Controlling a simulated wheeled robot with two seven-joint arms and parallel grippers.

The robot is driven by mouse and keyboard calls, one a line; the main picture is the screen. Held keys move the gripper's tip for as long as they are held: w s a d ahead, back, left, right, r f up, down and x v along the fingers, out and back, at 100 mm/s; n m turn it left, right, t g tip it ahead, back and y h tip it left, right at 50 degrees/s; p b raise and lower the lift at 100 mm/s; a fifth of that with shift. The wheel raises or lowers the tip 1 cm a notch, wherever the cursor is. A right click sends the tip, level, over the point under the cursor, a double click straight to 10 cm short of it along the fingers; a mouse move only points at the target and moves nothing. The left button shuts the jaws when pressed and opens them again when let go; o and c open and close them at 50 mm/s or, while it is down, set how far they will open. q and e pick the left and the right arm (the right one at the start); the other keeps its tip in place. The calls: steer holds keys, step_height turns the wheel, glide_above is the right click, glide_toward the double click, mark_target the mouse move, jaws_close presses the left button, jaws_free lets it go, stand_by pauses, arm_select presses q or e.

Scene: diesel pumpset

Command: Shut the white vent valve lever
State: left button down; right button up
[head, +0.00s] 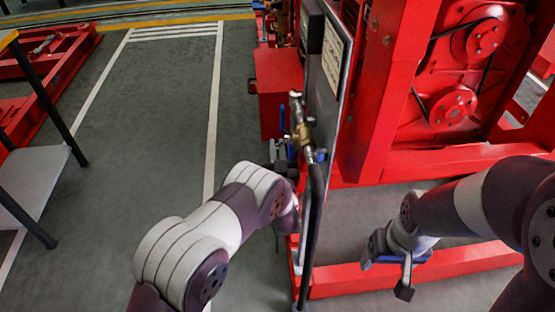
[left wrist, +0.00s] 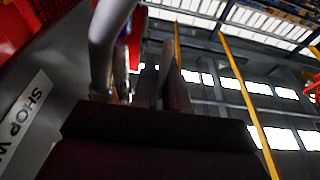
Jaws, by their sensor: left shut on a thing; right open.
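My left gripper (head: 281,153) is at the left edge of the upright panel, just below and beside the brass valve fitting (head: 302,134). In the left wrist view its dark fingers (left wrist: 165,92) are close together, shut on a narrow piece (left wrist: 168,56) that sticks up between them. This piece appears to be the vent valve lever; its white colour is not clear there and the fingers hide most of it. I cannot tell its angle. My right gripper (head: 386,272) is open and empty, low at the right, above the red base frame.
A blue handle (head: 281,118) stands left of the brass fitting. A dark hose (head: 315,215) runs down from it. The grey panel (head: 325,75) and red frame (head: 372,110) block the right side. A red box (head: 277,90) is behind.

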arm_select(q)
steer(key=t+b, duration=0.1)
steer(key=b, duration=0.1)
steer(key=w+t+b, duration=0.1)
steer(key=b, duration=0.1)
steer(key=shift+a+f+t+y+b, duration=0.15)
steer(key=shift+t+y+b, duration=0.15)
steer(key=shift+w+r+t+b, duration=0.25)
steer(key=shift+r+t+b, duration=0.2)
steer(key=shift+t+b, duration=0.45)
steer(key=shift+r, duration=0.1)
steer(key=c, duration=1.2)
jaws_free()
steer(key=shift+c, duration=0.2)
steer(key=p+v, duration=0.2)
steer(key=v, duration=1)
steer(key=shift+s+p, duration=0.35)
steer(key=shift+s, duration=0.05)
